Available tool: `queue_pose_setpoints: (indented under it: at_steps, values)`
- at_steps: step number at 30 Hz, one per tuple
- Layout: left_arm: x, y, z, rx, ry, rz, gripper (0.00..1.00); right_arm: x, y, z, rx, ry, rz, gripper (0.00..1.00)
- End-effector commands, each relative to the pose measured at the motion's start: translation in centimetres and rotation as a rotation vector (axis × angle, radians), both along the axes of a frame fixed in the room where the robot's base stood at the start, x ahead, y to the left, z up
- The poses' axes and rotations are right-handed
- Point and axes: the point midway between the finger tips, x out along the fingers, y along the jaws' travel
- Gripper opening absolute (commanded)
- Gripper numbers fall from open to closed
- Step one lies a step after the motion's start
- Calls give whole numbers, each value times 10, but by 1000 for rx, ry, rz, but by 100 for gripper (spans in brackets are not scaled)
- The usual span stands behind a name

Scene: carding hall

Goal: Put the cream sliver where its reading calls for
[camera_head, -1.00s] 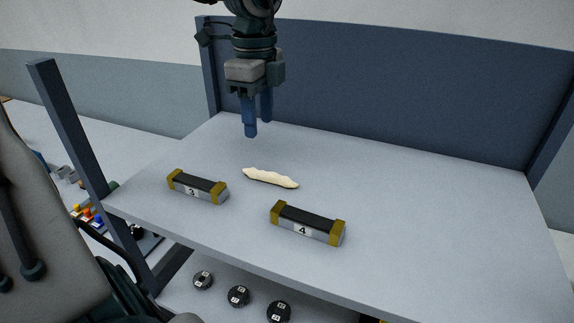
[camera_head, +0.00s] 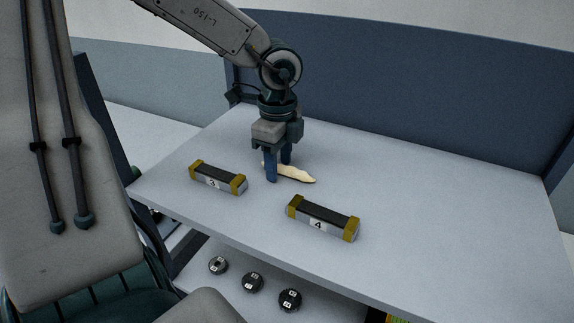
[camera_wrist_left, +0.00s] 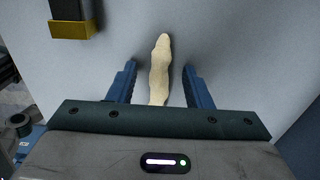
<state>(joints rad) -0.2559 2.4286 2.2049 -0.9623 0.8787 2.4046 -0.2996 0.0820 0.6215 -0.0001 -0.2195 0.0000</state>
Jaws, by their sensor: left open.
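The cream sliver (camera_head: 295,173) lies on the grey tabletop (camera_head: 430,200), behind and between the two numbered blocks. My left gripper (camera_head: 279,172) is open and low over the table, with its blue fingers at the sliver's left end. In the left wrist view the sliver (camera_wrist_left: 160,62) runs between the two open fingers (camera_wrist_left: 160,78), with a gap on each side. The block marked 3 (camera_head: 217,178) is to the left of the gripper. The block marked 4 (camera_head: 322,218) is nearer the front, to the right. My right gripper is not in view.
A dark blue panel (camera_head: 400,90) stands along the table's back edge. Several round dark marked pieces, one here (camera_head: 252,282), sit on a lower shelf below the front edge. The tabletop's right side is clear.

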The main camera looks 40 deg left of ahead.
Motion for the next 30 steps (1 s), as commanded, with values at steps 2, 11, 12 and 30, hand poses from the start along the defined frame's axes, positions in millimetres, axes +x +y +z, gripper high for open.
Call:
queue_pose_setpoints:
  at_steps: [2, 11, 12, 30]
  values:
    - [0, 0, -1, 0, 0, 0, 45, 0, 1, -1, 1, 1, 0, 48]
    - [0, 0, 0, 0, 0, 0, 8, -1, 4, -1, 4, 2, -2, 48]
    - [0, 0, 0, 0, 0, 0, 0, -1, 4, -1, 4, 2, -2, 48]
    - [1, 0, 14, 3, -4, 1, 0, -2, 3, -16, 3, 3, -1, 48]
